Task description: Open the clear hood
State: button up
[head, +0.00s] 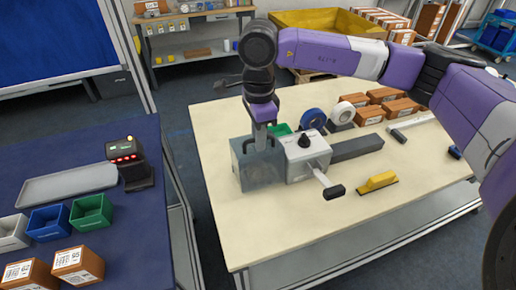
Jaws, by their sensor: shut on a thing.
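The clear hood (259,173) is a see-through greyish box. It sits on the wooden table, at the left side of a light grey machine (306,157) with a black knob on top. My gripper (263,147) points straight down at the top of the hood, from above. It is shut on the hood's upper part, where a dark handle-like shape shows. The fingertips are small and partly hidden, so the exact grip point is hard to see. The hood looks level and down on the table.
A lever with a black grip (333,191) sticks out in front of the machine. A yellow tool (377,182) lies to its right. Tape rolls (312,119) and several brown boxes (387,94) stand behind. The table's front left (240,225) is clear. A blue bench (90,150) stands left.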

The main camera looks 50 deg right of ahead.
jog(key=shift+w+d+r, duration=0.25)
jog(key=shift+w+d, duration=0.2)
jog(key=shift+w, duration=0.2)
jog(key=shift+w+d+r, duration=0.25)
jog(key=shift+w+d, duration=0.2)
jog(key=shift+w, duration=0.2)
jog(key=shift+w+d+b, duration=0.3)
jog(key=shift+w+d, duration=0.15)
jog(key=shift+w, duration=0.15)
jog(key=shift+w+d+b, duration=0.25)
jog(key=shift+w+d, duration=0.15)
jog(key=shift+w, duration=0.2)
jog(key=shift+w+d+f+b, duration=0.2)
jog(key=shift+w+d+b, duration=0.1)
jog(key=shift+w+d, duration=0.4)
jog(key=shift+w+d+f+b, duration=0.25)
jog(key=shift+w+d, duration=0.1)
jog(key=shift+w, duration=0.6)
jog(key=shift+w+d+f+b, duration=0.15)
jog(key=shift+w+d+b, duration=0.15)
jog(key=shift+w+d, duration=0.4)
jog(key=shift+w+d+f+b, duration=0.2)
jog(key=shift+w+d+f, duration=0.1)
jog(key=shift+w, duration=0.3)
jog(key=shift+w+d+f+b, duration=0.2)
jog(key=shift+w+d, duration=0.05)
jog(key=shift+w, duration=0.35)
